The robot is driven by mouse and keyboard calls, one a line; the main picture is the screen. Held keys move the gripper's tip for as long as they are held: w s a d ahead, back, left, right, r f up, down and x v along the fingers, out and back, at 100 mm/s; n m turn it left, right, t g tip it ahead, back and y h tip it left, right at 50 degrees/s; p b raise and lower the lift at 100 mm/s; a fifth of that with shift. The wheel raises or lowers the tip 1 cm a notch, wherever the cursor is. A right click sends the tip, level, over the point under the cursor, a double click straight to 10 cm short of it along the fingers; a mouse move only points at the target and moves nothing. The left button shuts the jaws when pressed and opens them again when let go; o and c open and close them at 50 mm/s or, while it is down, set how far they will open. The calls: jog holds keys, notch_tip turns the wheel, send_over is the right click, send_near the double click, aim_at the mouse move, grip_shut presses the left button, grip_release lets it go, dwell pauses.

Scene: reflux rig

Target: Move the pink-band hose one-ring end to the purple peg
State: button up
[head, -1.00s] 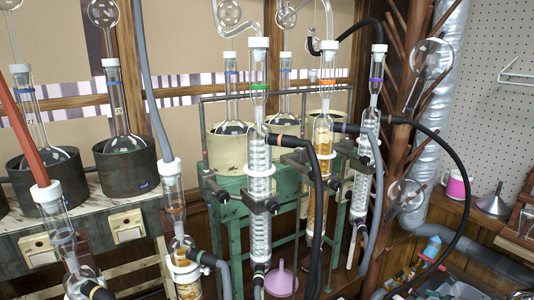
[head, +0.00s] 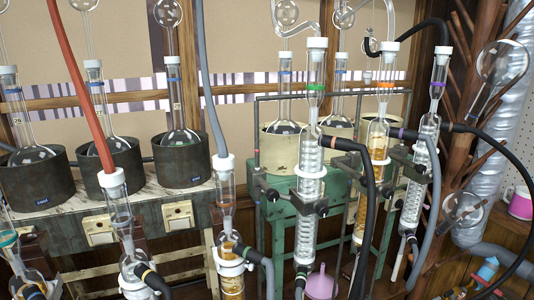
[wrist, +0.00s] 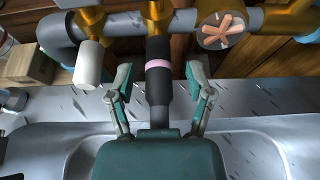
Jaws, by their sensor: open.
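In the wrist view, a black hose end with a pink band (wrist: 158,64) points away from me, in line with the brass fitting at the top middle. I cannot tell if it is seated there. My gripper (wrist: 160,82) is open, its teal fingers on either side of the hose with gaps. The hose's near part goes out of sight behind the gripper body. I cannot tell which part is the purple peg. My gripper is not in the head view.
A grey pipe (wrist: 120,27) with brass fittings crosses the top of the wrist view. A white cylinder (wrist: 89,64) hangs left of the hose. In the head view, hoses and glassware crowd the rig; a pink funnel (head: 320,284) stands below.

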dwell(0.6)
grip_shut()
jog(key=shift+s, duration=0.15)
jog(key=shift+s+d, duration=0.3)
jog(key=shift+s, duration=0.6)
jog(key=shift+s+d, duration=0.35)
jog(key=shift+s, duration=0.55)
jog(key=shift+s+d, duration=0.3)
jog(key=shift+s, duration=0.6)
